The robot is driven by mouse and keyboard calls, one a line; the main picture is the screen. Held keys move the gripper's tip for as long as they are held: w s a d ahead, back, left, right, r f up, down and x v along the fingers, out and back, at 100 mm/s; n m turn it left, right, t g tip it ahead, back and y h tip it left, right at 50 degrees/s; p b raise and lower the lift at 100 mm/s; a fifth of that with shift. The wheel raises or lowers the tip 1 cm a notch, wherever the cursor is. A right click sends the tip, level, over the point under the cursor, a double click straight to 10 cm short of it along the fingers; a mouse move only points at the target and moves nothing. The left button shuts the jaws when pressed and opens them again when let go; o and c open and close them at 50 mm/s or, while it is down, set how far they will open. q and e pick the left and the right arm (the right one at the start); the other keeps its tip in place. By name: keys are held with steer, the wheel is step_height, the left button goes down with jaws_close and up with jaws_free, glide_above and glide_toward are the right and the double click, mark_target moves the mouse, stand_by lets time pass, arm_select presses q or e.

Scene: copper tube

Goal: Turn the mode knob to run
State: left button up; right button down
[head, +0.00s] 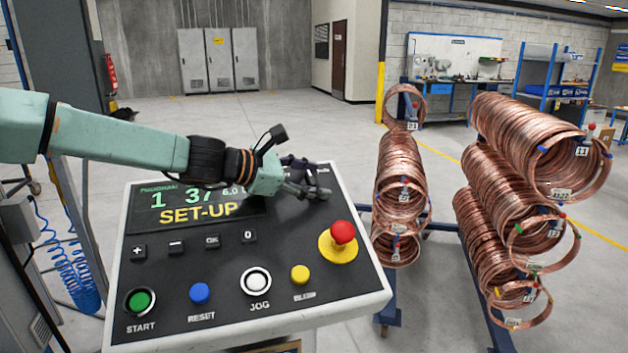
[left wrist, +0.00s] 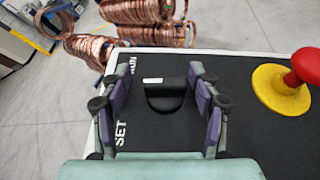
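The mode knob (left wrist: 166,97) is black with a raised bar and a short white mark at the bar's left end in the left wrist view. The panel labels SET (left wrist: 121,133) and RUN (left wrist: 133,66) are on its left side, partly covered by a finger. My left gripper (left wrist: 160,85) is open, with one finger on each side of the knob and a visible gap on both sides. In the head view the left gripper (head: 308,182) is over the panel's upper right and hides most of the knob. The display (head: 198,205) reads SET-UP. My right gripper is not in view.
The control panel (head: 345,286) has a red emergency button (head: 342,233) on a yellow base right of the gripper. Start, reset and jog buttons line its front. Copper tube coils (head: 402,190) hang on blue racks beyond the panel's right edge.

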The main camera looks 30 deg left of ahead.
arm_select(q)
steer(key=shift+s+d+r, duration=0.35)
steer(key=shift+s+r, duration=0.1)
steer(key=shift+s, duration=0.3)
steer(key=c, duration=0.5)
steer(key=shift+w+a+f, duration=0.2)
steer(key=shift+w+f, duration=0.05)
steer(key=shift+w, duration=0.05)
steer(key=c, duration=0.4)
steer(key=shift+d, duration=0.15)
steer(key=shift+c, duration=1.1)
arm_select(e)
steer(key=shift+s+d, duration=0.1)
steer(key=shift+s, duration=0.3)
